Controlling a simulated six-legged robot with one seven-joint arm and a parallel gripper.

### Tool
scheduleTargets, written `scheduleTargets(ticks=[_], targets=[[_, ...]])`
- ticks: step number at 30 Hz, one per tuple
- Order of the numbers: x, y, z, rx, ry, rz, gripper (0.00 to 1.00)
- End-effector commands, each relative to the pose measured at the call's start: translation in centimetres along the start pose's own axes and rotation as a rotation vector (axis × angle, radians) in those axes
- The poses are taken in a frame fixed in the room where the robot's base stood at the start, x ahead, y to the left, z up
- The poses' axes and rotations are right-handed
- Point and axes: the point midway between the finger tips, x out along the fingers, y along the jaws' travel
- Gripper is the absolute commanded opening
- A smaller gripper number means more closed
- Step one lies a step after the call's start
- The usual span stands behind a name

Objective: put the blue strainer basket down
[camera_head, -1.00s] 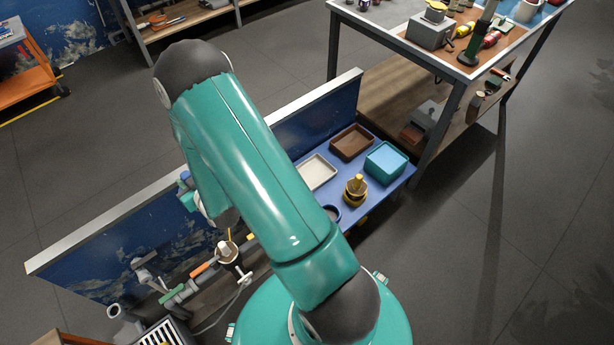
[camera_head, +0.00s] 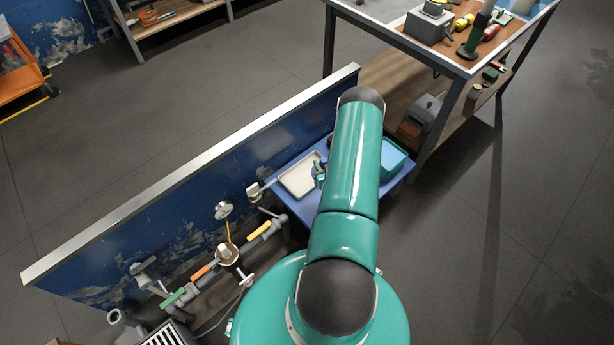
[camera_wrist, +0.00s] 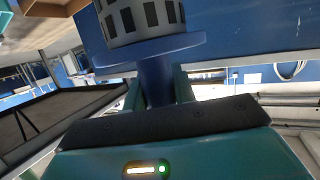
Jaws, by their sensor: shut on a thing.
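The blue strainer basket (camera_wrist: 152,50) fills the top middle of the wrist view. It has a wide blue flange, a blue stem below it and a pale slotted cylinder on the other side. My gripper (camera_wrist: 158,88) is shut on the stem, one teal finger on each side. In the head view my arm reaches over the blue side table (camera_head: 316,206), and it hides most of the gripper. I cannot make out the basket there. The basket's far end is cut off by the wrist picture's edge.
A cream tray (camera_head: 300,174) and a teal box (camera_head: 393,160) stand on the side table. A blue panel (camera_head: 190,205) with a metal top edge runs behind. Pipework with a gauge (camera_head: 223,210) and a yellow handle (camera_head: 259,230) is at left. A workbench (camera_head: 400,38) stands beyond.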

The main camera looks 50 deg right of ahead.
Motion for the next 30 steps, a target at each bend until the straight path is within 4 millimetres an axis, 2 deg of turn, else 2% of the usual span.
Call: scheduleTargets(ticks=[1,3,7,19,24,30], targets=[[-0.5,1.2,0.9,0.005,-0.001,0.013,0.0],[-0.9,2.2,1.6,0.008,-0.001,0.022,0.0],[-0.3,2.3,2.1,0.009,-0.001,0.024,0.0],[7.7,-2.6,3.6,0.009,0.0,0.022,0.0],[10.6,-4.0,6.1,0.01,-0.001,0.024,0.0],[12.6,-4.8,7.6,0.01,-0.001,0.025,0.0]])
